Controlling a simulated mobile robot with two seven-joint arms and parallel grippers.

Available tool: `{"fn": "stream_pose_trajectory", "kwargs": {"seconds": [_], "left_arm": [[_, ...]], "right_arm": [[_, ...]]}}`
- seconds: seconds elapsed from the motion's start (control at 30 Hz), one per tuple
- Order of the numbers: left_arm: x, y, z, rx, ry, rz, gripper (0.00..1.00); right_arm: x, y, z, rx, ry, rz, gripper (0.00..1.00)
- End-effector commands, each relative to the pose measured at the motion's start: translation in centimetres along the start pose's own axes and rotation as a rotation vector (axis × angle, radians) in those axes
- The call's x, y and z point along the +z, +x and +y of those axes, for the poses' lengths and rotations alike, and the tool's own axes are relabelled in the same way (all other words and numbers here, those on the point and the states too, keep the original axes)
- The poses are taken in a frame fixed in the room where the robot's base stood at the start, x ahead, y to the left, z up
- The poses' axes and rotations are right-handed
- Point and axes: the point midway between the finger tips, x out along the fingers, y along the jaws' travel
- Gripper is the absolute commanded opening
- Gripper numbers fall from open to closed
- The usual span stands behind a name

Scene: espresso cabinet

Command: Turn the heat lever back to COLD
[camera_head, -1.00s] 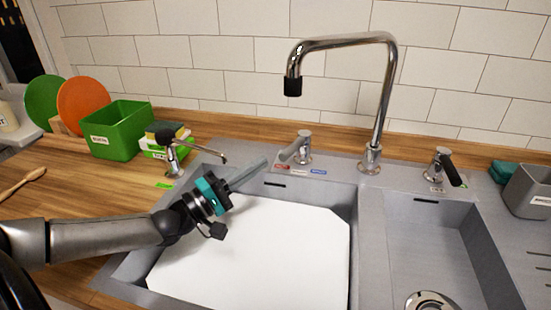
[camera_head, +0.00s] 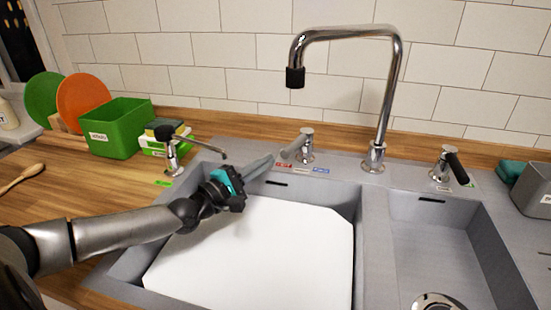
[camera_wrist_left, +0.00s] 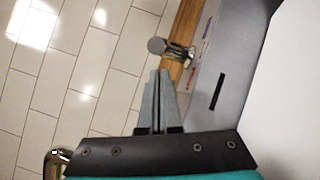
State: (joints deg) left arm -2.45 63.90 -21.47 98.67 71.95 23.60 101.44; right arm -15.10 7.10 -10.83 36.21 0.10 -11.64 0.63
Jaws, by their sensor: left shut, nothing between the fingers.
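The heat lever (camera_head: 300,146) is a chrome lever on a round post on the sink's back ledge, left of the tall faucet. Its handle points left and toward me. A red label (camera_head: 283,164) and a blue label (camera_head: 321,170) lie on the ledge in front of it. My left gripper (camera_head: 270,160) is shut and empty, its fingertips just left of and below the handle's end. In the left wrist view the lever (camera_wrist_left: 172,47) lies just beyond the closed fingertips (camera_wrist_left: 160,75), with no clear contact. My right gripper is not in view.
The tall chrome faucet (camera_head: 388,95) stands right of the lever. A soap dispenser (camera_head: 172,155) with a long spout stands to the left, near my gripper. A black-handled tap (camera_head: 448,165) is at the right. A white board (camera_head: 265,255) covers much of the left basin.

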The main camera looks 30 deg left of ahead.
Motion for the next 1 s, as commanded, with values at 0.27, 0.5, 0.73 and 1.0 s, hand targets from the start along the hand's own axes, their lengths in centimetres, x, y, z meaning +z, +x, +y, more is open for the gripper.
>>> {"fn": "stream_pose_trajectory", "kwargs": {"seconds": [0.27,0.5,0.73,1.0], "left_arm": [[0.0,2.7,0.0,0.003,0.001,-0.001,0.0],[0.0,3.8,0.0,0.001,0.001,-0.001,0.0],[0.0,4.0,0.0,-0.001,0.002,-0.001,0.0],[0.1,3.9,0.0,0.001,0.001,0.002,0.0]], "right_arm": [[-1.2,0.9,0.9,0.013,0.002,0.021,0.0],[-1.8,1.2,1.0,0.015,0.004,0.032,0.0],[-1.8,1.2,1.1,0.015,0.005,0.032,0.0],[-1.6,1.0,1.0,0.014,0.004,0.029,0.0]]}}
